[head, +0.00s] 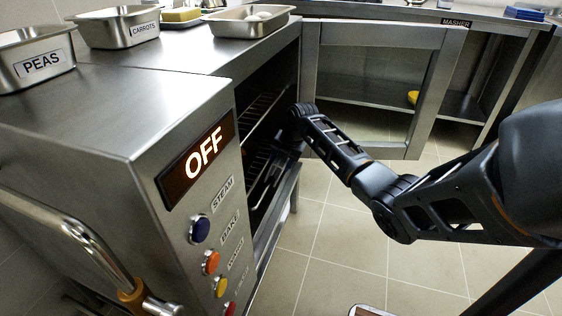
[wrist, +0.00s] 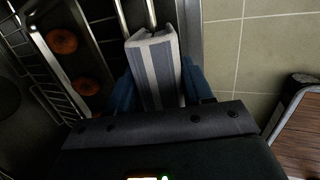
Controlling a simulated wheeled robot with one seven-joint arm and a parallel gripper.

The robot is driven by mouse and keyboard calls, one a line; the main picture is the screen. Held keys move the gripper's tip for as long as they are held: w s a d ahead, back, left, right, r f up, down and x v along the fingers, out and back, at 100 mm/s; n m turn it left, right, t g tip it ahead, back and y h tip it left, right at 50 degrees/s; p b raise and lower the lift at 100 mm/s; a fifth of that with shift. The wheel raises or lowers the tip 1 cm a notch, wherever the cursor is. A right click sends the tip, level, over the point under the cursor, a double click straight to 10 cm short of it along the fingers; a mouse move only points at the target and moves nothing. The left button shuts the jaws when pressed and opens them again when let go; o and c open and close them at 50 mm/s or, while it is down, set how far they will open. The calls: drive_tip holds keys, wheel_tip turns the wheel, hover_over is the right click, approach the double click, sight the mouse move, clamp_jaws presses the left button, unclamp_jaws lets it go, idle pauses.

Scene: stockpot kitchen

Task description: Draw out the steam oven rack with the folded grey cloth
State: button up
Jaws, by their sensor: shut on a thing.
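In the wrist view my gripper (wrist: 158,78) has its blue fingers closed on both sides of the folded grey cloth (wrist: 153,52), which has lighter and darker stripes. Metal rods of a steam oven rack (wrist: 118,14) run past the cloth's far end. Whether the cloth wraps a rack bar is hidden. In the head view my arm reaches into the open side of the steam oven (head: 190,120), whose display reads OFF. Wire racks (head: 262,108) show inside at two heights. The gripper end is dark there, and the cloth cannot be made out.
Orange-brown round items (wrist: 60,40) lie by the wires in the wrist view. The oven door (head: 425,95) stands open beyond my arm. Pans labelled PEAS (head: 30,75) and CARROTS (head: 110,30) stand on top. Tiled floor (head: 340,225) is clear beside the oven.

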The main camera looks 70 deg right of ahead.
drive_tip(key=shift+f, duration=0.2)
drive_tip(key=shift+b+x, duration=0.7)
drive_tip(key=shift+x, duration=0.1)
drive_tip(key=shift+w+f, duration=0.1)
drive_tip(key=shift+s+p, duration=0.8)
drive_tip(key=shift+s, duration=0.75)
drive_tip(key=shift+p, duration=0.3)
drive_tip(key=shift+s+d+p, duration=0.15)
drive_tip(key=shift+s+p, duration=0.55)
drive_tip(key=shift+s, duration=0.8)
